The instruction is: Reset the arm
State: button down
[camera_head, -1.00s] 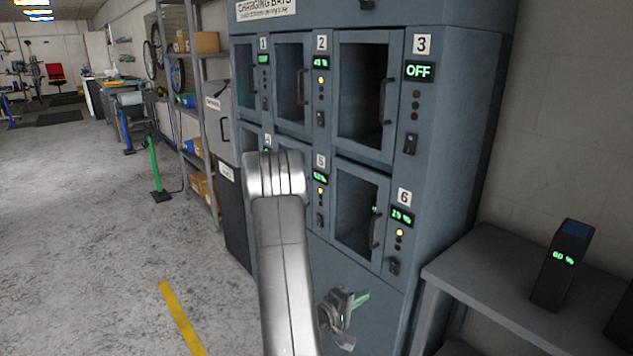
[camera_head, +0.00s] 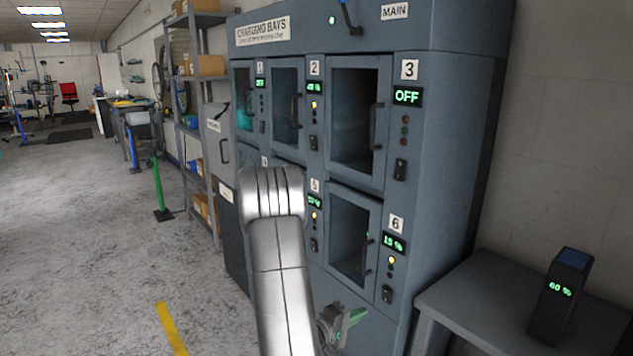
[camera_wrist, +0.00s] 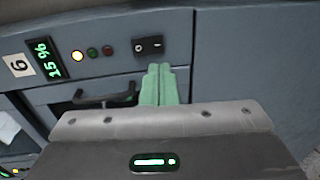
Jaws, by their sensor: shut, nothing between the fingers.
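My gripper (camera_head: 360,314) shows low in the head view, partly behind my arm, in front of the cabinet's lower front. Its two green fingers are together with nothing between them; they also show in the wrist view (camera_wrist: 158,70). In the wrist view the fingers lie in front of the cabinet face, near bay 6's rocker switch (camera_wrist: 148,45). I cannot tell the gap to the cabinet. The bay 6 display (camera_wrist: 47,57) reads 15 %, with a yellow lamp lit beside it.
The charging cabinet (camera_head: 455,130) fills the middle; bay 3's display (camera_head: 407,96) reads OFF. A grey table (camera_head: 470,290) at right holds a battery (camera_head: 560,295) showing 60 %. Shelving (camera_head: 200,120) stands left of the cabinet. The floor at left is largely open.

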jog(key=shift+s+a, duration=0.2)
jog(key=shift+s, duration=0.05)
